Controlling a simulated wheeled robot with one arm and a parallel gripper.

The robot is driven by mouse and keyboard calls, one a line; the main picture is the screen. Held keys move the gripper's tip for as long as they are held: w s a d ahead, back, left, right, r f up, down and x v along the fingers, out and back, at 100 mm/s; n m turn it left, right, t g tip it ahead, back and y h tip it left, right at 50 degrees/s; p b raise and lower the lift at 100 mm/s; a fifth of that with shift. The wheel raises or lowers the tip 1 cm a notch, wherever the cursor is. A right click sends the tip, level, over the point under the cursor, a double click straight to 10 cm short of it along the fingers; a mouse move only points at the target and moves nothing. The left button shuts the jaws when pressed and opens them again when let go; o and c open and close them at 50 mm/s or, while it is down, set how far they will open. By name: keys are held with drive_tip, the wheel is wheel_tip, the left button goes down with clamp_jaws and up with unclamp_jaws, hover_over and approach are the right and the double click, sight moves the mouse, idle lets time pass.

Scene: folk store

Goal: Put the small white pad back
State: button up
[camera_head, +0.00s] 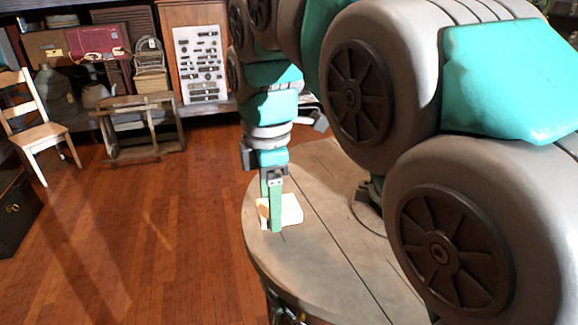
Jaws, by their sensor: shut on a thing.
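The small white pad (291,209) is a pale, flat, squarish piece at the left part of the round wooden table (330,262). My gripper (270,226) points down with its green fingers over the table's left edge. It is shut on the pad, whose pale parts show on both sides of the near finger. The finger hides the middle of the pad. I cannot tell whether the pad touches the tabletop or is held just above it.
A round dark item (366,207) stands on the table, partly behind my arm. A wooden chair (42,125), a low wooden rack (139,130) and a cabinet with a tool board (203,62) stand at the back.

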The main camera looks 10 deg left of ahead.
drive_tip(key=w, duration=0.4)
drive_tip(key=w+f+p, duration=0.1)
drive_tip(key=w, duration=0.3)
drive_tip(key=w+a, duration=0.1)
drive_tip(key=w, duration=0.4)
drive_tip(key=shift+w+f+p, duration=0.1)
drive_tip(key=shift+f+p, duration=0.05)
drive_tip(key=shift+p, duration=0.15)
drive_tip(key=shift+f, duration=1.75)
drive_tip(key=shift+f, duration=0.15)
drive_tip(key=o, duration=1.3)
wheel_tip(320, 180, up, 8)
drive_tip(key=shift+f, duration=0.1)
